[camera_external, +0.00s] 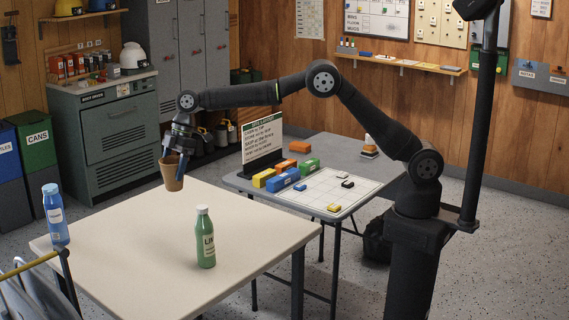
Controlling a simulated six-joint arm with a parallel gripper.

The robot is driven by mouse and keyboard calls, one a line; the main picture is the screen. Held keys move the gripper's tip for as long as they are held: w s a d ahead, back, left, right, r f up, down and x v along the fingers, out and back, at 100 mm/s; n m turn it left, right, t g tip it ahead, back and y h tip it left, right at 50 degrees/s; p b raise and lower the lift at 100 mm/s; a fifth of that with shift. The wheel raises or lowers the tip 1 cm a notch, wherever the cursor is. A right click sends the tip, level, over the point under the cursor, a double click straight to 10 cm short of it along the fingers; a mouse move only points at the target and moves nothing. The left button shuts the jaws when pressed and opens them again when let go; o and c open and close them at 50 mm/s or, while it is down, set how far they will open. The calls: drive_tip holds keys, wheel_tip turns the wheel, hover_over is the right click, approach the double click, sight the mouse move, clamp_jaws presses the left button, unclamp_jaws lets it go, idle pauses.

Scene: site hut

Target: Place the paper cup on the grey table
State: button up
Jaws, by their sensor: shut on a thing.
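A brown paper cup (172,178) is held upright in my gripper (175,158). The gripper points down and is shut on the cup, with blue fingers at its side and rim. In the picture the cup overlaps the far left part of the cream table; its exact height is hard to tell, but it appears raised. The grey table (345,146) stands to the right, behind the cream table, with my forearm passing above it.
The cream table (140,255) carries a green bottle (205,238) and a blue bottle (55,215). The grey table holds a sign (262,138), several coloured blocks (283,179), a white grid board (325,190) and a small bottle (369,146). Its back middle has bare surface.

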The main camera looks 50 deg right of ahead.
drive_tip(key=w+d+m+t, duration=0.15)
drive_tip(key=w+d, duration=0.35)
drive_tip(key=d, duration=0.9)
drive_tip(key=w+d+r+m+h, duration=0.1)
drive_tip(key=w+d+m, duration=0.35)
drive_tip(key=d, duration=0.85)
drive_tip(key=w+d+t, duration=0.1)
drive_tip(key=w+d, duration=0.6)
drive_tip(key=d, duration=0.7)
drive_tip(key=s+d+m+h, duration=0.1)
drive_tip(key=s+d+m, duration=0.1)
drive_tip(key=d, duration=1.2)
drive_tip(key=s+d+m, duration=0.1)
drive_tip(key=d+m, duration=0.1)
drive_tip(key=d, duration=1.1)
drive_tip(key=s+d+m+t+h, duration=0.1)
drive_tip(key=s+d+m, duration=0.1)
drive_tip(key=s+d, duration=0.75)
drive_tip(key=s+d+m+h, duration=0.15)
drive_tip(key=s+d, duration=0.45)
drive_tip(key=d, duration=0.7)
drive_tip(key=s+d+m+t, duration=0.1)
drive_tip(key=s+d+m, duration=0.2)
drive_tip(key=s+d, duration=0.7)
hover_over(341, 160)
wheel_tip(341, 160, down, 18)
drive_tip(key=shift+f+g, duration=0.25)
drive_tip(key=shift+f, duration=1.75)
drive_tip(key=shift+f, duration=0.15)
